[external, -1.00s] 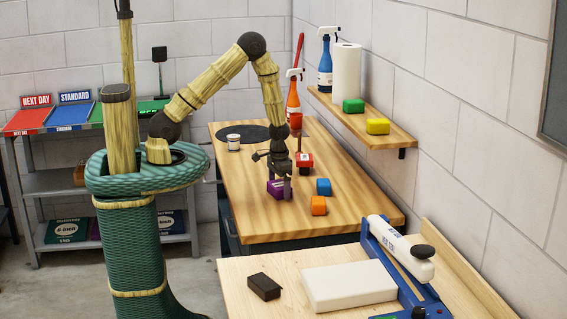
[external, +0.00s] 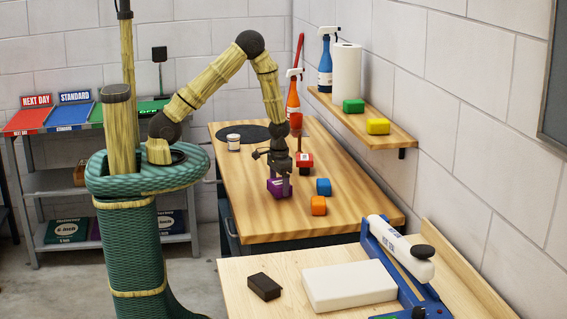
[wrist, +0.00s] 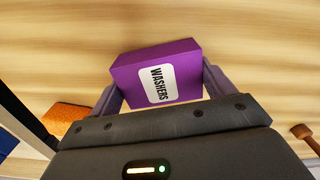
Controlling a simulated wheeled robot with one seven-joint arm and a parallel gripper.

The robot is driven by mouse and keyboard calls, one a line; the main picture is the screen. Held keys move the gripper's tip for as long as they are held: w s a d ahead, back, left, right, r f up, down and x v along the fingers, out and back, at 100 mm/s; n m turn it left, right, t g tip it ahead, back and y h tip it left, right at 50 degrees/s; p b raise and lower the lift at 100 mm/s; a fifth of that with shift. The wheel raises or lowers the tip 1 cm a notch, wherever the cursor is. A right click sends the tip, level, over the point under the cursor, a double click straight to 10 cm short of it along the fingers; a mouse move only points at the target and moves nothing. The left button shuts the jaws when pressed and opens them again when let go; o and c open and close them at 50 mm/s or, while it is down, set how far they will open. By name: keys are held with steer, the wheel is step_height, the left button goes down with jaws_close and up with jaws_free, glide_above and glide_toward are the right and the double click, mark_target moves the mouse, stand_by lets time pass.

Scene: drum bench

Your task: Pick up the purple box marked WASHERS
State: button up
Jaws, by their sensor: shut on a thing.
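The purple box (external: 279,188) is at the left part of the wooden bench top in the external view. In the wrist view the purple box (wrist: 158,74) shows a white label reading WASHERS. My gripper (external: 281,178) points down over the box, with its fingers on either side of it. In the wrist view the two fingers of my gripper (wrist: 160,88) press against opposite sides of the box. It is shut on the box. Whether the box is touching the bench or just above it is hard to tell.
An orange block (external: 319,206) and a blue block (external: 323,187) lie to the right of the box. A white jar (external: 233,142) is at the back left. A shelf (external: 372,133) holds green and yellow blocks.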

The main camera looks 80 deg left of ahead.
mark_target(279, 182)
step_height(279, 182, up, 9)
steer(key=shift+r+b, duration=0.15)
steer(key=shift+b, duration=0.45)
